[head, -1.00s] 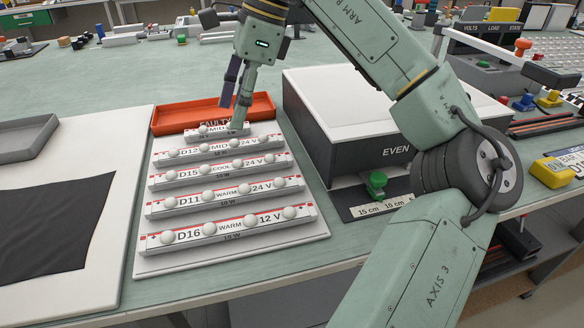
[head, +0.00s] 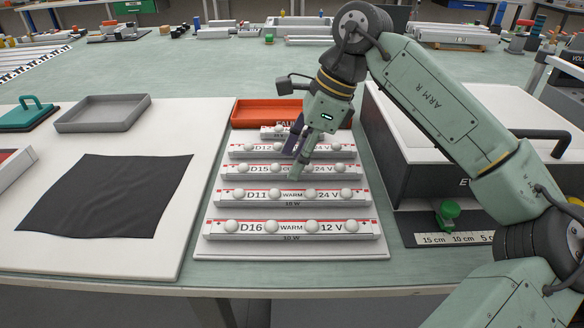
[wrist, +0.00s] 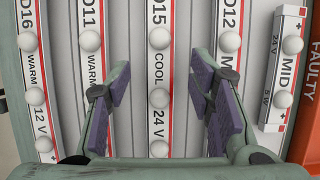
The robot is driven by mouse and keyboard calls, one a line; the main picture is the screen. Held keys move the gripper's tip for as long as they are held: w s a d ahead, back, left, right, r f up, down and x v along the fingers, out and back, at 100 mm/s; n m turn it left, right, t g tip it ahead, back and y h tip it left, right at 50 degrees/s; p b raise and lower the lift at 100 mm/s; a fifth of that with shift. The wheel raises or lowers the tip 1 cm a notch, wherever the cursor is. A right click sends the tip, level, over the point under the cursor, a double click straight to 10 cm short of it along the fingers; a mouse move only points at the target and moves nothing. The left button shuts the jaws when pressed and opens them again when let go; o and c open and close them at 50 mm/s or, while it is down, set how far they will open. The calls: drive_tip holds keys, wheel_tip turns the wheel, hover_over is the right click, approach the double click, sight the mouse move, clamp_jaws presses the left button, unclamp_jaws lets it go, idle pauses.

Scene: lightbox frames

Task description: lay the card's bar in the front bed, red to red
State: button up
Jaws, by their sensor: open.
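Several white light bars with white bulbs and red-edged labels lie in rows on a white board (head: 205,246). From the front they are D16 WARM 12 V (head: 291,228), D11 WARM 24 V (head: 291,195), D15 COOL 24 V (head: 250,169) and D12 MID 24 V (head: 246,149). A shorter MID bar (wrist: 286,70) lies at the back. My gripper (wrist: 160,98) is open and empty above the rows. In the wrist view, the D15 bar (wrist: 159,68) runs between its fingers; contact cannot be told. The fingers partly hide D15 and D12 in the head view. I see no card or recognisable front bed.
An orange FAULTY tray (head: 258,112) stands behind the bars. A black cloth (head: 105,195) and grey tray (head: 103,113) lie on the left.

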drive_tip(key=shift+a+f, duration=0.2)
drive_tip(key=shift+f, duration=0.35)
drive_tip(key=shift+c, duration=0.5)
clamp_jaws()
